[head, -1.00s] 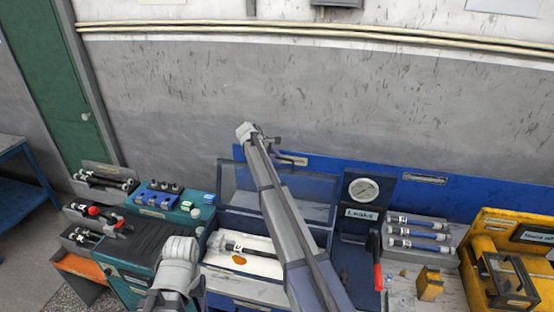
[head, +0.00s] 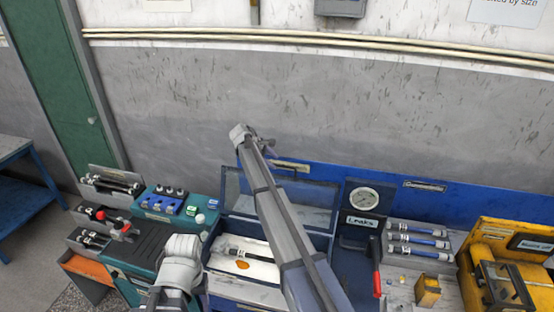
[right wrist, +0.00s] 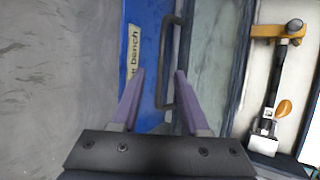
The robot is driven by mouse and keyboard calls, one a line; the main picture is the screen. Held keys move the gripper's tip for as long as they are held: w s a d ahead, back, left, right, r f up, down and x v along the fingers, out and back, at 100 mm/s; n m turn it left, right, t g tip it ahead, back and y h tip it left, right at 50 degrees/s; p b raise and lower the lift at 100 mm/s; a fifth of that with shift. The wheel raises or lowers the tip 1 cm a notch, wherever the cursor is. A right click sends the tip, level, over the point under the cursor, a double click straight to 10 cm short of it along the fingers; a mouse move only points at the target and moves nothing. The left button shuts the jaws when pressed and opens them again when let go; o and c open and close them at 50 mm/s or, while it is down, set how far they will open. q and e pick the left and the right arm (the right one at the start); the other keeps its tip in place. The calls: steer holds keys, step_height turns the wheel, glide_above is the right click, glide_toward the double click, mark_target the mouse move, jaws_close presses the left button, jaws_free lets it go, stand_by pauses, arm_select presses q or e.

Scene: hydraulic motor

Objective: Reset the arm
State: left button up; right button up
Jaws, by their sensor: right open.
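My right arm (head: 275,205) reaches up across the picture in the head view, over the open blue case (head: 328,222). My right gripper (head: 268,145) is at its far end, small, above the case's raised lid and before the wall. In the right wrist view its two purple fingers (right wrist: 160,95) stand apart, with nothing held between them. A dark handle (right wrist: 168,62) shows just beyond the fingers; I cannot tell whether they touch it. My left arm (head: 180,255) shows at the bottom; its gripper is out of the picture.
The case holds a dark tool and an orange piece (head: 243,265). A gauge stand (head: 363,200), blue-banded cylinders (head: 418,238) and a yellow fixture (head: 500,265) stand right. A teal cabinet (head: 150,235) with parts stands left.

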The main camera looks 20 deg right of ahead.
steer(key=shift+p+v, duration=0.3)
steer(key=shift+v, duration=0.5)
arm_select(q)
steer(key=shift+r, duration=0.55)
arm_select(e)
steer(key=shift+d, duration=0.1)
steer(key=s+a+f+m+g+y, duration=0.1)
steer(key=s+a+f+m+y, duration=0.3)
steer(key=s, duration=1)
steer(key=s+a+r+m+y, duration=0.15)
steer(key=s+a, duration=0.35)
steer(key=s, duration=0.8)
steer(key=s+a+f+m+g+y, duration=0.1)
steer(key=s+a+f+m+y, duration=0.25)
steer(key=s, duration=1.05)
arm_select(q)
step_height(320, 180, down, 19)
steer(key=b, duration=1.9)
arm_select(e)
steer(key=s+a+f+n+h, duration=0.1)
steer(key=s+a+f, duration=0.2)
steer(key=a+f, duration=0.3)
steer(key=s+a+f+n+h, duration=0.1)
steer(key=s+a+f+n, duration=0.1)
steer(key=a+f, duration=0.4)
step_height(320, 180, down, 6)
steer(key=shift+s+a+r+g+h, duration=0.1)
steer(key=shift+s+a+g+h, duration=0.3)
steer(key=shift+s, duration=0.1)
